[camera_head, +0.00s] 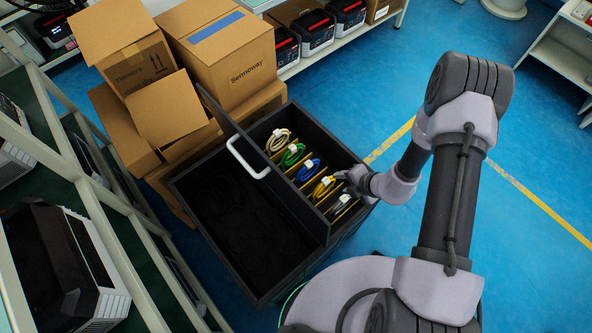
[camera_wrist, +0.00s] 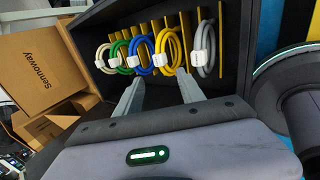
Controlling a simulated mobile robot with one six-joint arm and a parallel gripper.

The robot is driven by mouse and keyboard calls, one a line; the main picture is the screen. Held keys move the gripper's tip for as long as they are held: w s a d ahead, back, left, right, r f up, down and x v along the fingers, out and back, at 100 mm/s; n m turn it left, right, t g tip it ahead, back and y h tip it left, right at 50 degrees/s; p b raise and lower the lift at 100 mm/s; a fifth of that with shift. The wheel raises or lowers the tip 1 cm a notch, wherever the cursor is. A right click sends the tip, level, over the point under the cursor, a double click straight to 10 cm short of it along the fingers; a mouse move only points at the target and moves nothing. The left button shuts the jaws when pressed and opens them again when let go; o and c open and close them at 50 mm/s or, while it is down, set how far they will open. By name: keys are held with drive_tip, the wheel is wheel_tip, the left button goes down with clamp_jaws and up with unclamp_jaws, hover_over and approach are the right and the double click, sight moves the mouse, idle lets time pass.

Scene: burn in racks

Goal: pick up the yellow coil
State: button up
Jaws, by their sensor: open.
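The yellow coil (camera_head: 322,188) stands in a slot of the black bin's divided side, between the blue coil (camera_head: 307,170) and the grey coil (camera_head: 340,204). It carries a white tag. In the wrist view the yellow coil (camera_wrist: 170,50) is just beyond my fingers, a little right of the middle between them. My gripper (camera_wrist: 160,90) is open and empty, its two fingers apart below the blue and yellow coils. In the head view my gripper (camera_head: 345,182) is at the bin's right side, close to the yellow coil, its fingertips partly hard to make out.
Green (camera_head: 291,155) and cream (camera_head: 278,141) coils stand farther back. Cardboard boxes (camera_head: 225,65) are stacked behind; a metal rack (camera_head: 110,210) is at left. Blue floor is open at right.

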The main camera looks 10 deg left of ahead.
sight(321, 183)
drive_tip(key=b+x, duration=0.4)
drive_tip(key=x, duration=0.4)
drive_tip(key=b+x, duration=0.3)
drive_tip(key=x, duration=0.5)
drive_tip(key=shift+s+f+b, duration=0.1)
drive_tip(key=shift+f+b, duration=0.3)
drive_tip(key=shift+f, duration=0.1)
drive_tip(key=shift+r, duration=0.2)
clamp_jaws()
